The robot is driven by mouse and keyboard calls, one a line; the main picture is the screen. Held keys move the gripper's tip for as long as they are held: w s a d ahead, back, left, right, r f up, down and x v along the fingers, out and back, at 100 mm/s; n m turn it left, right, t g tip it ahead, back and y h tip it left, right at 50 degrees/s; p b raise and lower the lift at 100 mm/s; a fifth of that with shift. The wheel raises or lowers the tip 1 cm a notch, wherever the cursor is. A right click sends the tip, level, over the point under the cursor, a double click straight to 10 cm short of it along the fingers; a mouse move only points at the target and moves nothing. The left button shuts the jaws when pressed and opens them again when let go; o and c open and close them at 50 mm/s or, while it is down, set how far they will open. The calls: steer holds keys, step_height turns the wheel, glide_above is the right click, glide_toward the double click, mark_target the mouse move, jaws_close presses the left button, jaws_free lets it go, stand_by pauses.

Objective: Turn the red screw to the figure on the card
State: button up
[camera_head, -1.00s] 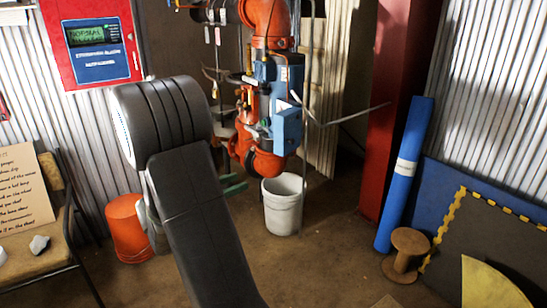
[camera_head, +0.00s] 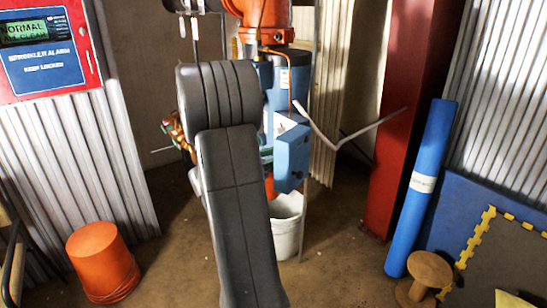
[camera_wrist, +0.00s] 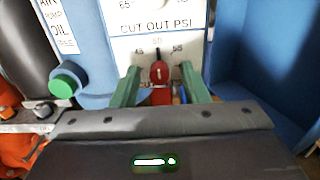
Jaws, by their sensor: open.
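Small figures stand over the screw; the middle one looks like 50 and the right one 55. The screw's dark tip points roughly up at the middle figure. My gripper (camera_wrist: 160,77) has its two green fingers apart, one on each side of the screw; I cannot tell whether either touches it. The card is in no current view.
A green knob (camera_wrist: 64,84) sits left of the screw. A white bucket (camera_head: 289,225) stands under the housing, an orange bucket (camera_head: 101,262) at left. A bent grey rod (camera_head: 340,140) sticks out right. A red column (camera_head: 410,120) and blue roll (camera_head: 420,190) stand beyond.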

steer(key=shift+w, duration=0.1)
jaws_close()
steer(key=shift+f+m+b, duration=0.1)
steer(key=shift+m+b, duration=0.2)
steer(key=shift+b, duration=0.1)
steer(key=m+b, duration=0.9)
steer(key=b, duration=0.1)
stand_by(0.4)
